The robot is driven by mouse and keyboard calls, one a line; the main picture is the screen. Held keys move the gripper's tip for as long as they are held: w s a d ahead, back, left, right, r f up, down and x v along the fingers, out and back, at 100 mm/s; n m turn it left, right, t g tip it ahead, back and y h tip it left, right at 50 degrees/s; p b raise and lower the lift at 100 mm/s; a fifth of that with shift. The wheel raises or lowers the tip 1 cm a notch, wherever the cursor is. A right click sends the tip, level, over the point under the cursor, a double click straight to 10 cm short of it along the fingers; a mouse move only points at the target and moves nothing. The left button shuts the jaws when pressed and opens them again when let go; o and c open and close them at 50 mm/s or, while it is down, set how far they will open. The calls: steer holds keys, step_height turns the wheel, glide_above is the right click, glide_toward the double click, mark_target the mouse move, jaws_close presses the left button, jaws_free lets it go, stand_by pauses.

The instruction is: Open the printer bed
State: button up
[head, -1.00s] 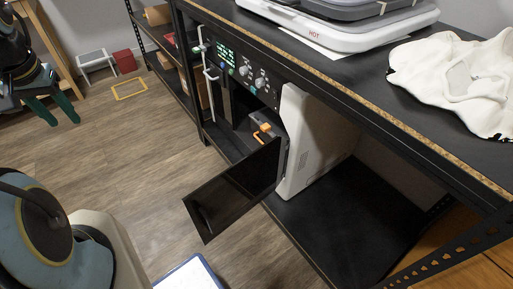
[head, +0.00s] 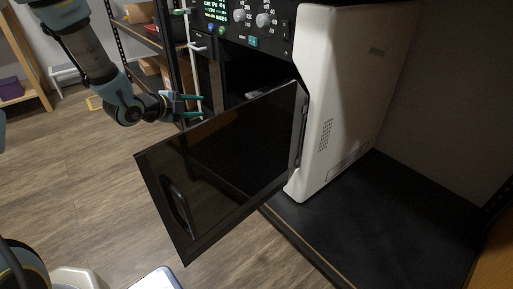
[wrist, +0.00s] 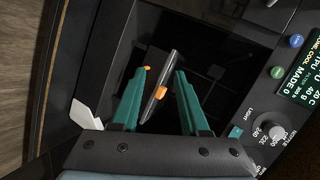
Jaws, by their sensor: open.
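The printer (head: 345,90) has a white side case and a black front with dials and a lit display (head: 214,10). Its dark see-through door (head: 215,165) hangs open toward me, with a black handle (head: 178,205). My gripper (head: 200,107) is left of the printer's front, just beyond the door's upper edge. In the wrist view my gripper (wrist: 162,71) is open, facing the dark printer interior. A dark bar with an orange part (wrist: 160,93) shows between the fingers; whether they touch it I cannot tell. The bed itself is hard to make out.
A black shelf surface (head: 390,220) lies right of the printer. A black metal rack (head: 130,70) with boxes stands at the back left. The wooden floor (head: 90,170) is clear left of the door. A white and blue object (head: 157,280) is at the bottom.

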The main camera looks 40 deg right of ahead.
steer(key=s+d+f+m+g+h+b, duration=0.35)
steer(key=s+d+f+m+b, duration=0.2)
steer(key=s+f, duration=0.2)
steer(key=d+f+b, duration=0.3)
steer(key=d+b, duration=0.1)
steer(key=d, duration=0.7)
steer(key=shift+s+d, duration=0.35)
steer(key=shift+d, duration=0.05)
steer(key=shift+g+y, duration=0.25)
jaws_close()
